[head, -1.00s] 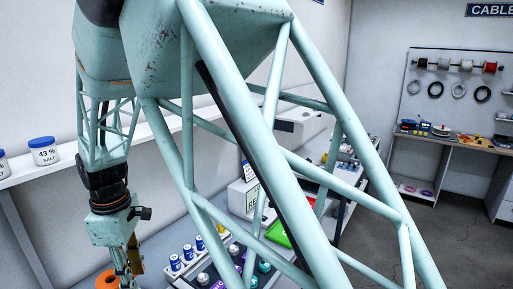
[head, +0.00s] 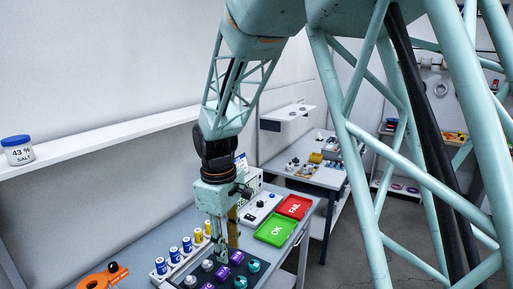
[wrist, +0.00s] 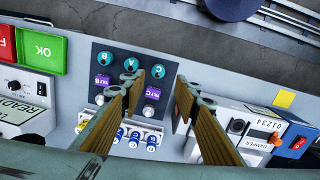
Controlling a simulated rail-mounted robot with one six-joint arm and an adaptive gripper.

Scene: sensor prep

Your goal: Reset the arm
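My gripper (head: 228,245) hangs from my pale green arm over the bench in the head view, fingers pointing down near the dark sensor panel (head: 240,283). In the wrist view my gripper (wrist: 160,88) shows two yellow-brown fingers spread apart. The gap between them is empty. Below the gap lies the dark panel (wrist: 122,58) with teal round pieces marked A, B and C and purple labelled pieces. The fingers hide part of the panel. I cannot tell the exact height above it.
Green OK (head: 275,230) and red FAIL (head: 294,207) trays lie behind. A wall shelf (head: 100,138) holds a salt jar (head: 18,150).

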